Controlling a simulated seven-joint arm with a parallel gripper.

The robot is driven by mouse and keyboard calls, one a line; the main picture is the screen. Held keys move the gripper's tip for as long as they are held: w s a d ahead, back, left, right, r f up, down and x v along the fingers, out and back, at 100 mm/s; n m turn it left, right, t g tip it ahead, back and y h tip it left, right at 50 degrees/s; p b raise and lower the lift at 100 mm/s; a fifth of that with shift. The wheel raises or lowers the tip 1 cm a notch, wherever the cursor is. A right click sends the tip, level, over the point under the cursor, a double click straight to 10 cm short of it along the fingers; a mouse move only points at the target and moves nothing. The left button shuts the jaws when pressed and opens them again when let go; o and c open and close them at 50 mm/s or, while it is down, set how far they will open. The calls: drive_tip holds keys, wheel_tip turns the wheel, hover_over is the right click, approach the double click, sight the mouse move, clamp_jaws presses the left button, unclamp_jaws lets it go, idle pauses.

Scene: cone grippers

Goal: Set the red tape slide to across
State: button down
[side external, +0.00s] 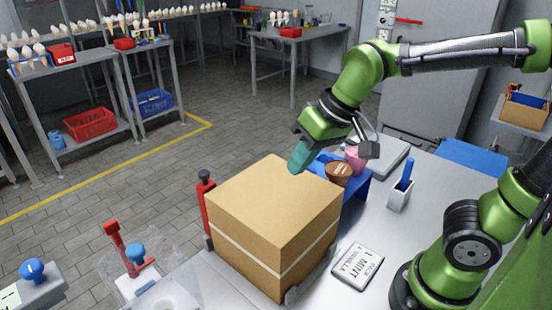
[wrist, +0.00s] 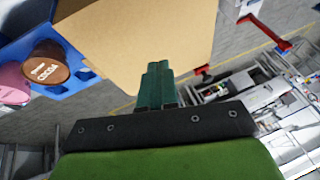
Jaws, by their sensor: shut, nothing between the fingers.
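My gripper (side external: 300,158) has teal fingers, shut and empty. In the side view it appears over the back of the large cardboard box (side external: 270,200). The fingers also show in the wrist view (wrist: 156,85), in front of the box top (wrist: 140,30). A red upright with a black knob (side external: 207,215) stands by the box's left corner, apart from the gripper. A red T-shaped handle (side external: 117,245) stands farther left on a pale base; it also shows in the wrist view (wrist: 265,32). I cannot tell which red part is the tape slide.
A blue tray (side external: 357,185) with brown and pink tubs (side external: 338,173) stands behind the box. A white holder (side external: 400,196) and a mint vanilla label card (side external: 358,267) lie to its right. A blue knob (side external: 135,252) is near the red handle.

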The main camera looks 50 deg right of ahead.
drive_tip(key=w+a, duration=0.2)
drive_tip(key=w+a+n+g+h, duration=0.1)
drive_tip(key=w+a, duration=0.1)
drive_tip(key=w, duration=0.1)
drive_tip(key=w+a+r+n+g+h, duration=0.1)
drive_tip(key=w+a, duration=0.1)
drive_tip(key=w, duration=0.1)
drive_tip(key=shift+w+a, duration=0.1)
drive_tip(key=shift+w, duration=0.15)
drive_tip(key=w+a+r+m+t+h, duration=0.1)
drive_tip(key=w+a+r+m+h, duration=0.15)
drive_tip(key=a, duration=0.55)
drive_tip(key=w+a+r+m+h, duration=0.15)
drive_tip(key=w+a+h, duration=0.25)
drive_tip(key=a, duration=0.4)
drive_tip(key=w+d+f, duration=0.1)
drive_tip(key=d+f, duration=0.7)
drive_tip(key=shift+d+f+n, duration=0.15)
drive_tip(key=shift+d+n, duration=0.15)
drive_tip(key=shift+d, duration=0.1)
drive_tip(key=d, duration=1.7)
drive_tip(key=shift+g, duration=0.3)
